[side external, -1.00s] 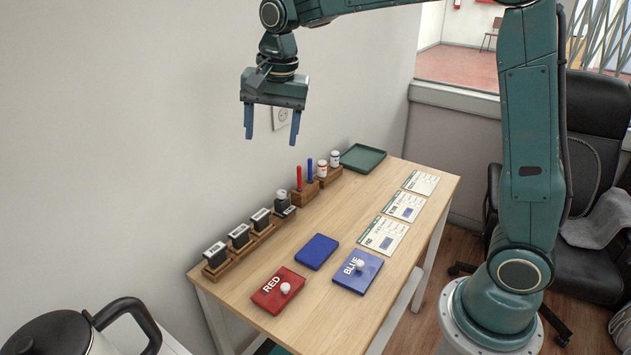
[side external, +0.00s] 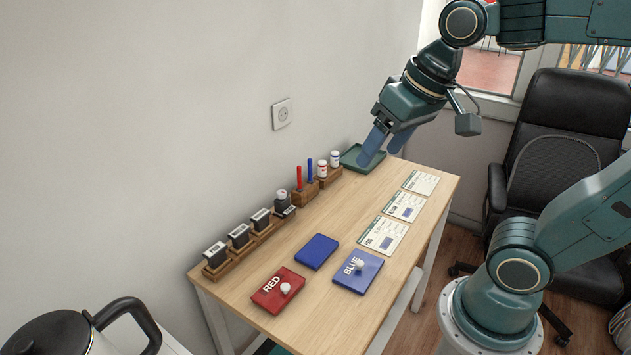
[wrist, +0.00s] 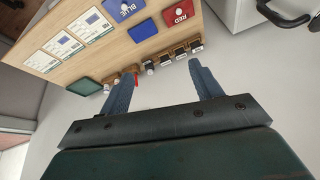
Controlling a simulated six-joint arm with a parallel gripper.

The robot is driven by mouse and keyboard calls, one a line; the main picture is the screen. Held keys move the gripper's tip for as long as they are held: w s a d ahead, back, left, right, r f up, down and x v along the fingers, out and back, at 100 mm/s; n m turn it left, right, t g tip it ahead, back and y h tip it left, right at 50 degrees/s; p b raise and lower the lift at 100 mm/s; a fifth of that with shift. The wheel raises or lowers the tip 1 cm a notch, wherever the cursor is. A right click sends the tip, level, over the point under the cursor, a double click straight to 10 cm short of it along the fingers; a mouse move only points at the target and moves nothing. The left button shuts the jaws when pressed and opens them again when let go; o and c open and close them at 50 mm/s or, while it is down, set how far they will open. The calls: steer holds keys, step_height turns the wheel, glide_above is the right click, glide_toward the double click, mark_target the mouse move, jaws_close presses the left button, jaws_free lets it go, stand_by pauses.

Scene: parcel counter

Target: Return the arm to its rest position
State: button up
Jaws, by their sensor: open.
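My gripper (side external: 384,154) is open and empty, above the far end of the table by the green tray (side external: 358,163) in the side view. Its blue fingers hide part of the tray. In the wrist view my gripper (wrist: 162,82) shows two spread fingers with nothing between them. The wooden table (side external: 325,275) lies below, and its top also shows in the wrist view (wrist: 105,48).
A red RED box (side external: 275,293), a blue BLUE box (side external: 352,281) and a plain blue pad (side external: 317,251) lie on the table. Printed forms (side external: 403,206) line the right side. Stamps (side external: 238,236) and markers (side external: 299,178) stand along the wall. A black chair (side external: 575,130) stands behind.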

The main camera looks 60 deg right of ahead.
steer(key=s+f+n, duration=0.1)
steer(key=s, duration=0.2)
steer(key=s+f+n, duration=0.1)
steer(key=s, duration=0.1)
steer(key=shift+s+d+f+n+t, duration=0.1)
steer(key=shift+f+n+t, duration=0.2)
steer(key=shift+f+t, duration=0.1)
